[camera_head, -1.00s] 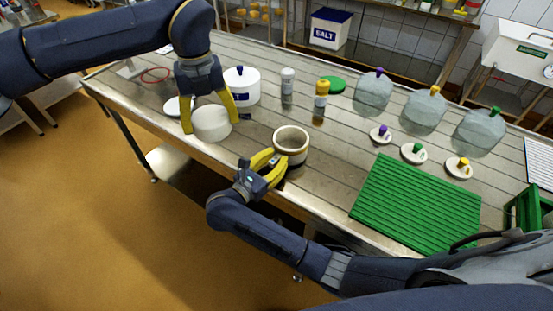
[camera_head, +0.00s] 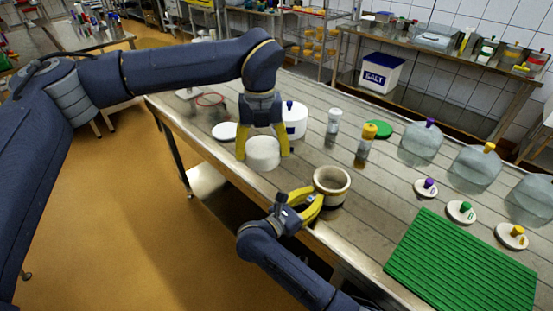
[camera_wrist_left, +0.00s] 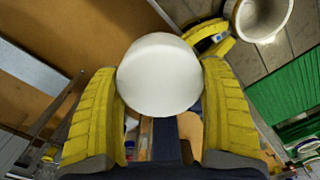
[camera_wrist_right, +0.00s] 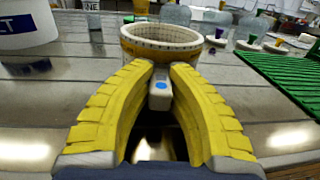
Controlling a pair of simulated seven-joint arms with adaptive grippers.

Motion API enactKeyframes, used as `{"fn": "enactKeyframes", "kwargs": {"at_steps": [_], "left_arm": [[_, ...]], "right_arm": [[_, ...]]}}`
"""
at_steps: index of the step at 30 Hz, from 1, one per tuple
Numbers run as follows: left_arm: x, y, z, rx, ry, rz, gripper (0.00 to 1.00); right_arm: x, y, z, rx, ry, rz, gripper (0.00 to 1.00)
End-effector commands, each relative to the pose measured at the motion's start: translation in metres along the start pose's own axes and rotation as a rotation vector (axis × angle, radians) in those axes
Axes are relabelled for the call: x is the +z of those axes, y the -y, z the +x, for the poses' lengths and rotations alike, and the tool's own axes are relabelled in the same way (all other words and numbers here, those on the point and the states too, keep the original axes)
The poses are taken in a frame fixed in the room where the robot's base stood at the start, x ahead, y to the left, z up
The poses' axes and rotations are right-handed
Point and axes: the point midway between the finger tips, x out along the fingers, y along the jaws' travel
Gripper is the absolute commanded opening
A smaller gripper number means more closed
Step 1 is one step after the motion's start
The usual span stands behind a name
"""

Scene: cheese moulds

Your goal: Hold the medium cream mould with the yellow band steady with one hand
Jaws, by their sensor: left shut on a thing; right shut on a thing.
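The cream mould (camera_head: 332,187) stands upright and open-topped near the table's front edge. My left gripper (camera_head: 264,155) is shut on a smooth white round block (camera_head: 263,152), left of the mould; the block fills the space between the fingers in the left wrist view (camera_wrist_left: 158,75).
A white lidded pot (camera_head: 295,122) and white disc (camera_head: 225,131) are behind the left gripper. Two shakers, a green disc (camera_head: 379,130), clear domes and small knobbed lids stand further right. A ridged green mat (camera_head: 460,262) lies at front right.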

Motion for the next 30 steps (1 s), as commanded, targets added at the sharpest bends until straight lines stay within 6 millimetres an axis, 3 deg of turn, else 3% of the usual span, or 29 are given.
{"fn": "enactKeyframes", "kwargs": {"at_steps": [9, 18, 24, 30], "left_arm": [[0.025, 0.087, 0.033, -0.002, -0.010, 0.000, 0.59], [0.032, 0.165, 0.065, -0.001, -0.007, 0.001, 0.59], [0.032, 0.195, 0.077, 0.000, -0.003, -0.001, 0.59], [0.030, 0.208, 0.083, 0.000, 0.000, 0.000, 0.59]], "right_arm": [[-0.001, 0.000, 0.000, 0.000, -0.001, 0.000, 0.00], [-0.001, 0.000, 0.000, 0.000, -0.001, 0.000, 0.00], [-0.001, 0.000, 0.000, 0.000, -0.001, 0.000, 0.00], [-0.001, 0.000, 0.000, 0.000, -0.001, 0.000, 0.00]]}}
